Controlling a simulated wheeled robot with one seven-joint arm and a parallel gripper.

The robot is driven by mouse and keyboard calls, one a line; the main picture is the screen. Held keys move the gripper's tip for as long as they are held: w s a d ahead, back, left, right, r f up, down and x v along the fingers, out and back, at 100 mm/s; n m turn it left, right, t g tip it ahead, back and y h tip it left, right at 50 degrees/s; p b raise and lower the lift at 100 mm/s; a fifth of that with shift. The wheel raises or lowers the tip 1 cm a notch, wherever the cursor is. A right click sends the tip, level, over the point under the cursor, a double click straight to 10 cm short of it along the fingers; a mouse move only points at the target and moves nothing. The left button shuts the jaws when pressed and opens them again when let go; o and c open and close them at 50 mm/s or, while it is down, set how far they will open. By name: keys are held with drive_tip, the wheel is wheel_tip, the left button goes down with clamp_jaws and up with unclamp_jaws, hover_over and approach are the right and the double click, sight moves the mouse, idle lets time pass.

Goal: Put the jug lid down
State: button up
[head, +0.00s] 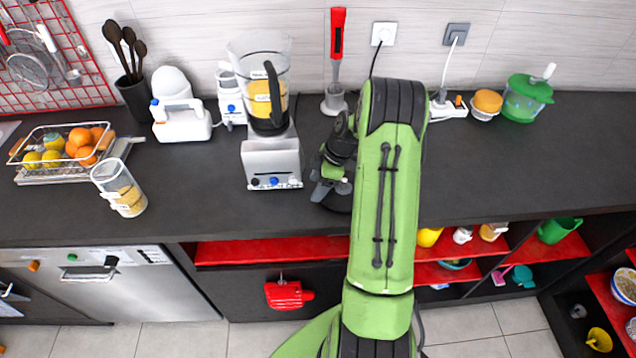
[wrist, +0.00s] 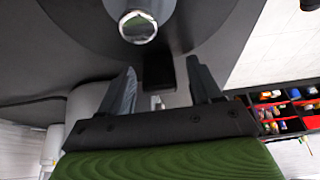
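A dark round jug lid (wrist: 85,22) with a silver knob (wrist: 138,27) lies just beyond my fingertips in the wrist view. In the head view the lid (head: 338,203) appears flat on the dark counter, right of the blender, partly covered by my gripper. My gripper (wrist: 162,66) has its two fingers apart, with the knob outside them. In the head view my gripper (head: 328,182) is low beside the knob (head: 343,187). The blender jug (head: 245,55) stands on its silver base (head: 271,163), open at the top, with orange-yellow contents.
A red-handled hand blender (head: 336,40) stands behind my arm. A clear container (head: 118,188) and a fruit basket (head: 62,150) are to the left. A green pot (head: 526,98) and an orange-topped bowl (head: 487,103) are at right. The counter right of my arm is largely clear.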

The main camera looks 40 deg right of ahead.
sight(334, 189)
drive_tip(key=shift+r, duration=0.1)
drive_tip(key=p+v, duration=0.2)
drive_tip(key=v, duration=1)
drive_tip(key=a+r+m+h, duration=0.1)
drive_tip(key=a+r, duration=0.5)
drive_tip(key=s+a+r+m+t+h, duration=0.1)
drive_tip(key=s+a+r+m, duration=0.3)
drive_tip(key=a, duration=0.4)
drive_tip(key=s+a+r+m+h, duration=0.1)
drive_tip(key=s+a+r+m, duration=0.1)
drive_tip(key=s+a+r, duration=0.5)
drive_tip(key=s+a+f+m+t, duration=0.2)
drive_tip(key=s+a+f+m, duration=0.1)
drive_tip(key=s, duration=0.5)
drive_tip(key=shift+s+a+f+m+h, duration=0.15)
drive_tip(key=shift+s+a+m+h, duration=0.15)
drive_tip(key=shift+a+m, duration=0.2)
